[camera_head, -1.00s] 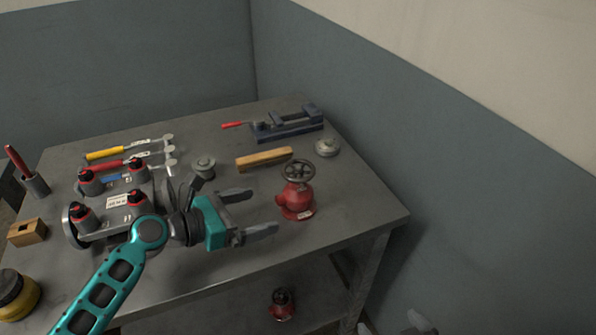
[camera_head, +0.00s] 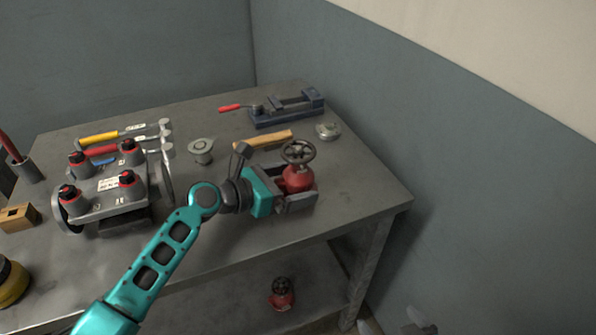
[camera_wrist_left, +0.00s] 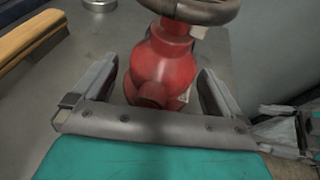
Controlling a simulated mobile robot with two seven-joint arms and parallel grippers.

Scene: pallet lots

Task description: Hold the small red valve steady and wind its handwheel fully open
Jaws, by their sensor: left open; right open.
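A red valve (camera_head: 297,180) stands upright on the table near its right end, with a dark handwheel (camera_head: 298,151) on top. My left gripper (camera_head: 299,188) is open, low around the valve body, one finger on each side. The left wrist view shows the red body (camera_wrist_left: 165,60) between the spread fingers, with gaps on both sides, and part of the handwheel (camera_wrist_left: 207,12) above them. The near finger hides the valve's foot in the head view. My right gripper (camera_head: 394,328) shows only its fingertips, apart and empty, at the bottom edge, away from the valve.
Another red valve (camera_head: 281,294) stands on the lower shelf. Behind the left gripper are a wooden block (camera_head: 263,139), a blue vise (camera_head: 287,111) and a round metal part (camera_head: 328,131). A fixture with red-topped posts (camera_head: 112,207) and hammers (camera_head: 100,139) lie left. The table's front right is clear.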

